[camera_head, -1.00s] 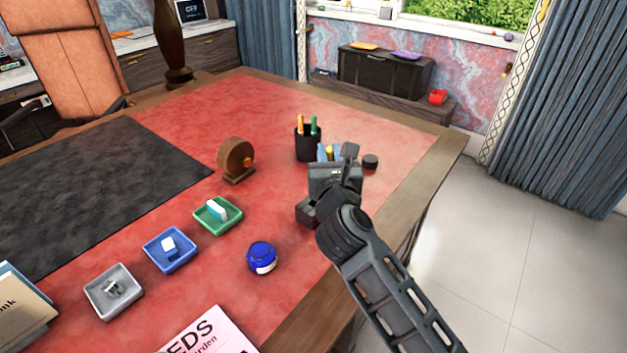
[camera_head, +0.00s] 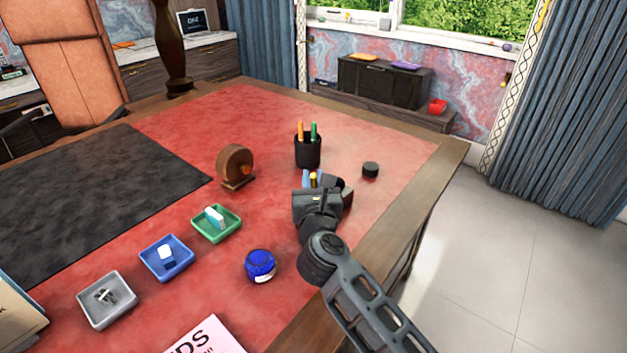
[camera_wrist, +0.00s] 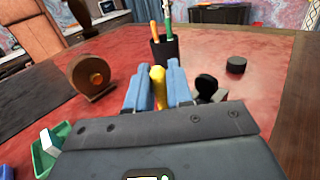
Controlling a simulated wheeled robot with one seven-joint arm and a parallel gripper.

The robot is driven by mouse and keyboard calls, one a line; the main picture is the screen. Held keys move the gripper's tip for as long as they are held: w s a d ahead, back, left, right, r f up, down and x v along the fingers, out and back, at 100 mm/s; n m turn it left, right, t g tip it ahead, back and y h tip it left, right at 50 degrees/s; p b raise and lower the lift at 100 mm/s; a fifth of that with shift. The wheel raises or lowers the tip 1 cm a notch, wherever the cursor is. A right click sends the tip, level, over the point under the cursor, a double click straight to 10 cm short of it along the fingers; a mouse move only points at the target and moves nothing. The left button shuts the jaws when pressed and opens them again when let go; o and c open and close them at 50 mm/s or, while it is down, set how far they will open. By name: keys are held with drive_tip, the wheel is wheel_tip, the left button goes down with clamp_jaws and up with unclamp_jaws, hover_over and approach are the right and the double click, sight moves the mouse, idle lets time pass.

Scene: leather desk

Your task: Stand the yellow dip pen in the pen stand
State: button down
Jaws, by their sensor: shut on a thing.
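The yellow dip pen (camera_wrist: 158,84) is between the blue fingertips of my gripper (camera_wrist: 155,92) in the wrist view. A small yellow part of the pen (camera_head: 314,176) shows between the fingertips of my gripper (camera_head: 313,179) in the head view; its lower end is hidden. My gripper is shut on it. The pen stand, a black cup (camera_head: 307,153) holding an orange pen and a green pen, stands upright just beyond my gripper. The cup also shows in the wrist view (camera_wrist: 164,54), behind the yellow pen. The yellow pen is outside the cup.
A round wooden piece (camera_head: 235,163) stands left of the cup, and a small black disc (camera_head: 370,170) lies right of it. A blue ink jar (camera_head: 260,265) and green (camera_head: 216,236), blue (camera_head: 180,265) and grey (camera_head: 122,305) trays are nearer. Red desktop beyond the cup is clear.

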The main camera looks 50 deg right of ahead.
drive_tip(key=c, duration=1)
unclamp_jaws()
drive_tip(key=shift+f, duration=0.1)
drive_tip(key=b+v, duration=0.1)
drive_tip(key=v, duration=1.1)
drive_tip(key=shift+r, duration=0.2)
drive_tip(key=shift+s+a+r+m+t+y, duration=0.1)
drive_tip(key=shift+s+a+m+t+y, duration=0.25)
drive_tip(key=shift+s+a+m+y, duration=3.1)
drive_tip(key=shift+s+a+r+m+t+y, duration=0.1)
drive_tip(key=shift+s+a+m+t+y, duration=0.65)
drive_tip(key=shift+s+m, duration=5.1)
drive_tip(key=shift+s+a+m+y, duration=2.3)
drive_tip(key=shift+s+a+m, duration=0.6)
drive_tip(key=shift+s+m, duration=1.75)
